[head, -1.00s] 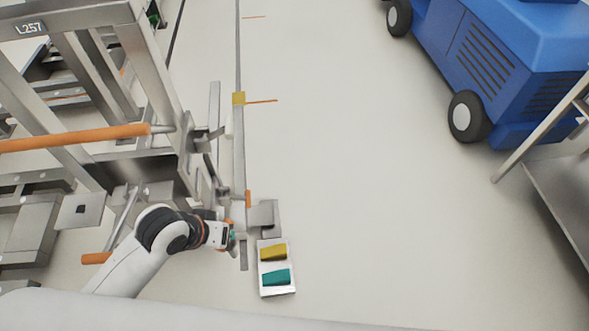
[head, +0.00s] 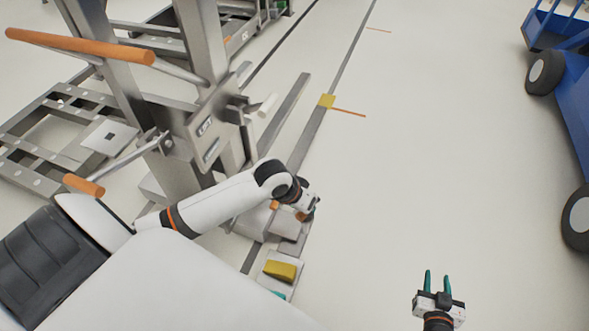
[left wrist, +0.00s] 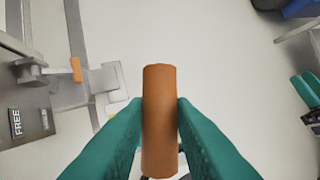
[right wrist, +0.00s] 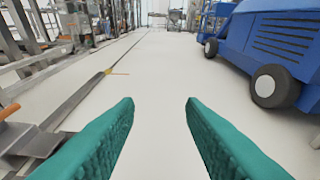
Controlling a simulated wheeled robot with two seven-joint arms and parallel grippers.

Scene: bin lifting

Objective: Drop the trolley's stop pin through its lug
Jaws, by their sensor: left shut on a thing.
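My left gripper (head: 306,211) is shut on an orange cylinder (left wrist: 160,120), which looks like the stop pin's grip. The gripper is beside the foot of the steel trolley (head: 205,125), above the floor. A small bracket (left wrist: 28,71) with an orange piece (left wrist: 76,69) near it shows at the left of the left wrist view, apart from the held cylinder. I cannot tell which part is the lug. My right gripper (head: 437,283) is open and empty over clear floor.
A white block (head: 284,257) with yellow and green pedals lies on the floor near the left gripper. Orange handles (head: 80,45) (head: 83,185) stick out from the trolley. A blue machine (right wrist: 275,50) on wheels stands at right. The floor between is clear.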

